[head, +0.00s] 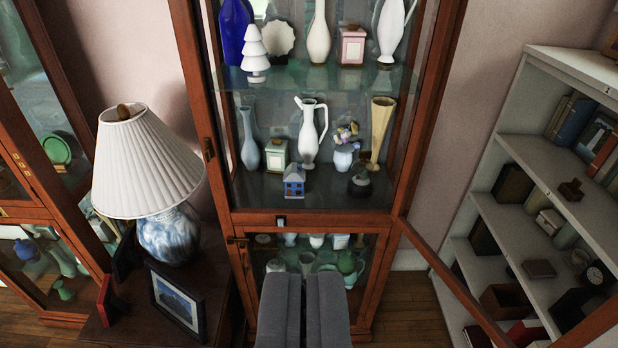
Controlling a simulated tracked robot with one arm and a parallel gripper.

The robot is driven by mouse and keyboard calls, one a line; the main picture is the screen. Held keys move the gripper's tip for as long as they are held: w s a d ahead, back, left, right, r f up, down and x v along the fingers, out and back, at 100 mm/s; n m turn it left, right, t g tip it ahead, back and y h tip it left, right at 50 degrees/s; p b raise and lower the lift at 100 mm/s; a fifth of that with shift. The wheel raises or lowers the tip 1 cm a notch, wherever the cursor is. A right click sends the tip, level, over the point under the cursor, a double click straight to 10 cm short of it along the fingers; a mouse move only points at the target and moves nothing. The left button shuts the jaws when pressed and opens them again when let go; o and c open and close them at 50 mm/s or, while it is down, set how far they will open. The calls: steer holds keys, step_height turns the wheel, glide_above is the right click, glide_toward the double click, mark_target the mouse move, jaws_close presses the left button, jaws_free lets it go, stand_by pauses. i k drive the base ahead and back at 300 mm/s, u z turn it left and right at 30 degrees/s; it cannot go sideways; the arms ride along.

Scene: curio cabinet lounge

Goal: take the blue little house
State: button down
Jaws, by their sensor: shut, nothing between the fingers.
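The blue little house (294,181) stands upright at the front of the cabinet's middle shelf (330,195). A white and green box (276,156) stands just behind it, and a white jug (310,135) is behind it to the right. My gripper (304,277) is at the bottom middle, its two grey fingers shut together with nothing between them. It appears below the house in the picture and apart from it, in front of the lower cabinet section.
The cabinet's glass door (490,270) stands open to the right. A dark round bottle (360,182), a tan vase (380,130) and a blue vase (249,140) share the shelf. A lamp (147,165) and picture frame (178,298) stand left; a bookcase (575,65) stands right.

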mark_target(295, 176)
steer(key=i, duration=1)
steer(key=z, duration=0.1)
steer(key=k, duration=0.55)
steer(key=u, duration=0.4)
steer(key=i, duration=1.05)
steer(key=z, duration=0.35)
